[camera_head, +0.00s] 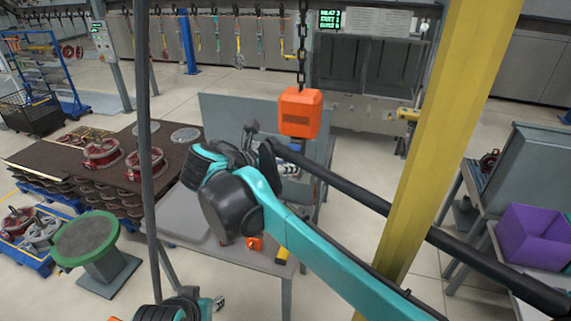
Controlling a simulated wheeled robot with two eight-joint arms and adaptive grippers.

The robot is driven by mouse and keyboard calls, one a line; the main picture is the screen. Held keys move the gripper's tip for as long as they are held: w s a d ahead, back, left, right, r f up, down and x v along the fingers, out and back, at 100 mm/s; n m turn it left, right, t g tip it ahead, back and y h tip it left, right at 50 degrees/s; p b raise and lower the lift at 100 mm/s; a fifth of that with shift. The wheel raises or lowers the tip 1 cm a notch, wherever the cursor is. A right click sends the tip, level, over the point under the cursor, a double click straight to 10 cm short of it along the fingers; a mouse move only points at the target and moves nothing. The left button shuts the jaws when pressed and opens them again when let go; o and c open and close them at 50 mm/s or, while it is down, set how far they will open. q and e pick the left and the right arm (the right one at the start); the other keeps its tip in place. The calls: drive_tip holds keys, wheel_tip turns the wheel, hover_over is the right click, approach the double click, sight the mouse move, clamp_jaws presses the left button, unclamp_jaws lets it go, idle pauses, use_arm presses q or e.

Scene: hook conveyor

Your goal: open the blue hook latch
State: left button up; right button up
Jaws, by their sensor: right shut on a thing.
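An orange hoist block (299,112) hangs on a dark chain in the middle of the view. A small blue part (295,147), which looks like the hook latch, shows just below it. The hook itself is mostly hidden. My right arm comes in from the lower right and bends at the middle. My right gripper (291,162) is just below the hoist block, at the blue part, and is shut on it; its fingers are small and partly hidden. Part of my left arm shows at the bottom edge, but its gripper is out of view.
A grey table (240,262) stands below the hoist, with a small orange thing (254,244) on it. A yellow post (440,140) rises at right. A purple bin (530,238) is at far right. A green-rimmed round stand (112,234) and red castings (103,153) are at left.

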drive_tip(key=shift+s+r+g+y+p, duration=0.15)
drive_tip(key=shift+r+g+y+p, duration=0.05)
drive_tip(key=shift+r+g+p, duration=0.3)
drive_tip(key=shift+s+r+g+y+p, duration=0.2)
drive_tip(key=shift+r+g+p, duration=0.15)
drive_tip(key=shift+r+g, duration=0.15)
use_arm(q)
drive_tip(key=shift+s+r, duration=0.1)
drive_tip(key=shift+r, duration=0.75)
use_arm(e)
drive_tip(key=shift+s+a+r, duration=0.15)
drive_tip(key=shift+r, duration=0.05)
drive_tip(key=shift+g, duration=0.3)
